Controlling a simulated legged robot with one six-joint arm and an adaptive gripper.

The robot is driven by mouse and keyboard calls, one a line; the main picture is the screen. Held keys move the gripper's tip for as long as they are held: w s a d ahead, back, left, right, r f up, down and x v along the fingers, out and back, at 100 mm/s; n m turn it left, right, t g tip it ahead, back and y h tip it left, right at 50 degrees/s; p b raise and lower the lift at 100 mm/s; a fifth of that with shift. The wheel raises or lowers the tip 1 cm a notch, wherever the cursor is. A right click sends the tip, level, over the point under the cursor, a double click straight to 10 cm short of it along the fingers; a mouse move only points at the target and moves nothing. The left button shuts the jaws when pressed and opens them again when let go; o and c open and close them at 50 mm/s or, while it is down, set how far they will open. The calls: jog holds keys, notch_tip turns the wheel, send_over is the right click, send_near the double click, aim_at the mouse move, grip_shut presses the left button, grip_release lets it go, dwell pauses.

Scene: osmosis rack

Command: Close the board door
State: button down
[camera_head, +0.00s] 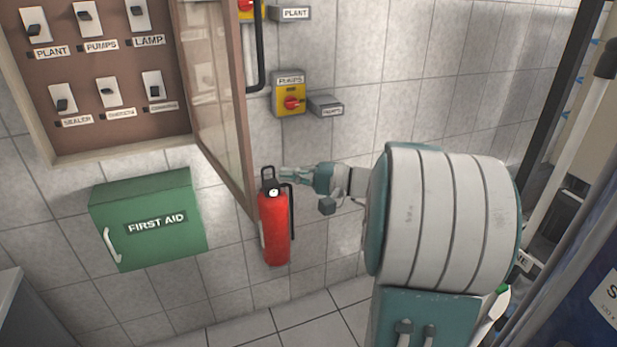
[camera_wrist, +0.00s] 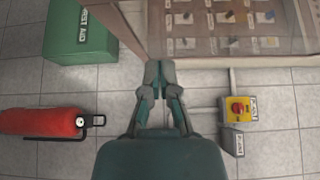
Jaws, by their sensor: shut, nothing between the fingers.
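The switch board (camera_head: 110,60) is on the tiled wall at the upper left of the head view. Its glazed door (camera_head: 215,85) stands open, swung out from the board's right side, with a brown frame. In the wrist view the door frame (camera_wrist: 128,32) comes down at a slant to just above my fingertips. My gripper (camera_head: 287,174) is shut and empty, to the right of the door's lower end. In the wrist view my gripper (camera_wrist: 158,72) lies close to the frame's end; I cannot tell whether they touch.
A red fire extinguisher (camera_head: 274,230) stands just below my gripper. A green first aid box (camera_head: 150,220) is below the board. A yellow pumps switch (camera_head: 290,95) and a small grey box (camera_head: 325,106) are on the wall to the right of the door.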

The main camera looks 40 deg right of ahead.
jog(key=w+a, duration=0.2)
jog(key=a, duration=0.3)
jog(key=shift+w+a, duration=0.2)
jog(key=shift+a, duration=0.15)
